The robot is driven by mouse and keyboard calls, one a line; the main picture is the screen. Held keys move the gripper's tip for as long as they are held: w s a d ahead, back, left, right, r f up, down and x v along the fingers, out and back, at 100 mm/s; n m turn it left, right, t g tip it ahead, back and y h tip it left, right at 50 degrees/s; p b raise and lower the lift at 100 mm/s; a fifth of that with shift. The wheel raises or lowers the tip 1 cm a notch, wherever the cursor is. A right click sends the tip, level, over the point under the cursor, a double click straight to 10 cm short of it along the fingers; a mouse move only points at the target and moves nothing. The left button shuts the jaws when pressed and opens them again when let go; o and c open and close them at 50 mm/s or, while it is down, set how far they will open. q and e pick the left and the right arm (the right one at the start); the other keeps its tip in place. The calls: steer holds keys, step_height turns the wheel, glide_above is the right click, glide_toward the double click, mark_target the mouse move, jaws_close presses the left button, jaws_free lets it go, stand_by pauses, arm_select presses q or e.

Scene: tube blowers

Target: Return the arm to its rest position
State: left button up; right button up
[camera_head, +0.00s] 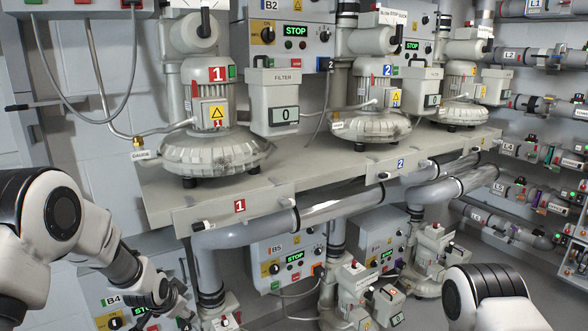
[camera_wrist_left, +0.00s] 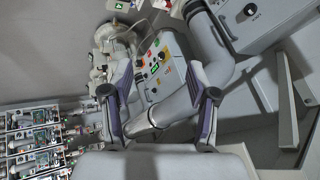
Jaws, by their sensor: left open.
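My left arm comes in from the lower left in the head view, bent downward. Its gripper (camera_head: 172,308) is near the bottom edge, in front of the lower B4 panel (camera_head: 112,318). In the left wrist view my left gripper (camera_wrist_left: 158,96) has its two fingers apart, with nothing held between them. A grey control panel (camera_wrist_left: 160,68) and thick grey pipes show beyond the fingers. Of my right arm only a white and black link (camera_head: 490,295) shows at the lower right; its gripper is out of view.
Blower 1 (camera_head: 212,150), blower 2 (camera_head: 370,125) and a third blower (camera_head: 462,108) stand on a grey shelf (camera_head: 290,191). Pipes run under it. The B5 panel (camera_head: 285,260) reads STOP. Pipe racks (camera_head: 530,160) line the right wall.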

arm_select(q)
steer(key=s+d+f+n+g, duration=0.1)
steer(key=s+f+n+g, duration=0.1)
steer(key=s+f, duration=1.05)
steer(key=s+f+n+g+b, duration=0.1)
steer(key=s+f, duration=0.4)
steer(key=s, duration=0.9)
steer(key=s+d+f+n+g, duration=0.1)
steer(key=s+f+n+g, duration=0.3)
steer(key=s, duration=1.1)
steer(key=shift+s+d+f+n+b, duration=0.2)
steer(key=shift+s+f+n+b, duration=0.1)
steer(key=shift+f+b, duration=0.15)
steer(key=shift+w, duration=0.1)
